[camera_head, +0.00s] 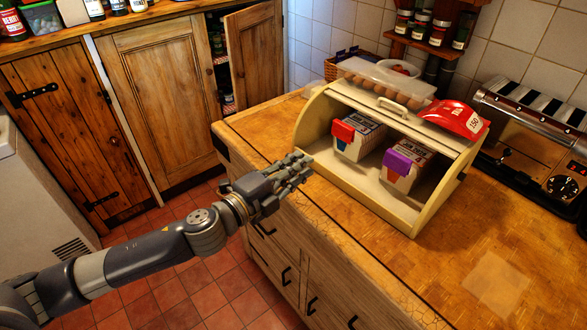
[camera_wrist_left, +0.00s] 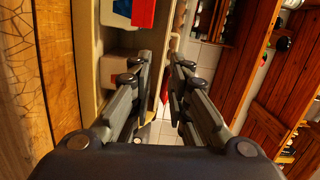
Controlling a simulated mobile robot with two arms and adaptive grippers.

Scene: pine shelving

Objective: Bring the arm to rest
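My left arm (camera_head: 140,257) comes in from the lower left in the head view. Its gripper (camera_head: 301,168) is at the front left edge of the wooden counter, just in front of the cream bread box (camera_head: 352,197). In the wrist view the two fingers (camera_wrist_left: 162,60) stand apart with nothing between them, so the gripper is open and empty. My right gripper is in neither view.
The open bread box holds a red-topped carton (camera_head: 352,136) and a purple-topped carton (camera_head: 402,170). An egg tray (camera_head: 383,85) and a red packet (camera_head: 457,118) lie on top. A toaster (camera_head: 535,140) stands right. The counter's front right is clear.

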